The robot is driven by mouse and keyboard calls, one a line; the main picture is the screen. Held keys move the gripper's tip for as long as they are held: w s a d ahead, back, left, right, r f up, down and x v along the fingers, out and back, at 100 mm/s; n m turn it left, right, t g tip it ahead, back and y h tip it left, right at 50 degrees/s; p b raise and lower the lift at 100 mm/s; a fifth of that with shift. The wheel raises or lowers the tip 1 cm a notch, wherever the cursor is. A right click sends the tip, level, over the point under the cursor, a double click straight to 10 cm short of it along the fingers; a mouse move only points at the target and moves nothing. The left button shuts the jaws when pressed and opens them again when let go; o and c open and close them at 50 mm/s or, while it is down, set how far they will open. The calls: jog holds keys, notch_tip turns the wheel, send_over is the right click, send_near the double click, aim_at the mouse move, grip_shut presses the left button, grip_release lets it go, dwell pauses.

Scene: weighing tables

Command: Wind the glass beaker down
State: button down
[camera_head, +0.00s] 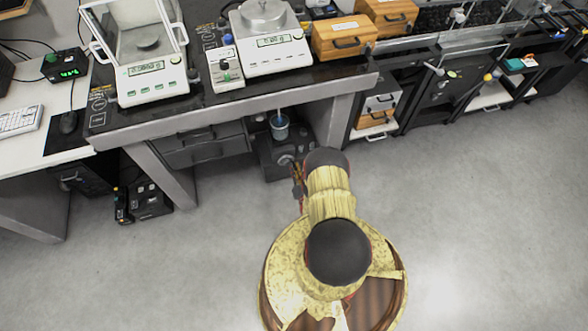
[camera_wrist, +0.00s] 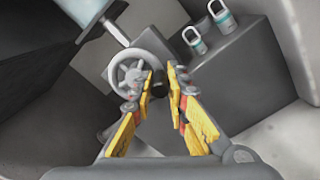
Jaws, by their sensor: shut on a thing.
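The glass beaker (camera_head: 279,127) is a small bluish vessel under the edge of the weighing table, with a thin blue rod standing up from it. It sits above a dark grey unit (camera_head: 270,153) on the floor. In the wrist view a grey round handwheel (camera_wrist: 117,73) with a spoked hub faces me. My gripper (camera_wrist: 160,76) has its yellow-padded fingers at the wheel's right side, shut on it; the exact contact is partly hidden by the fingers. A pale blue part, perhaps the beaker, shows at the top left above a rod.
The floor (camera_head: 480,210) at the right is clear.

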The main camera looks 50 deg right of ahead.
dwell(0.3)
jog(key=c, duration=1.8)
grip_release()
jog(key=shift+o, duration=0.4)
jog(key=v, duration=0.7)
jog(key=shift+s, duration=0.25)
jog(key=shift+a, duration=0.1)
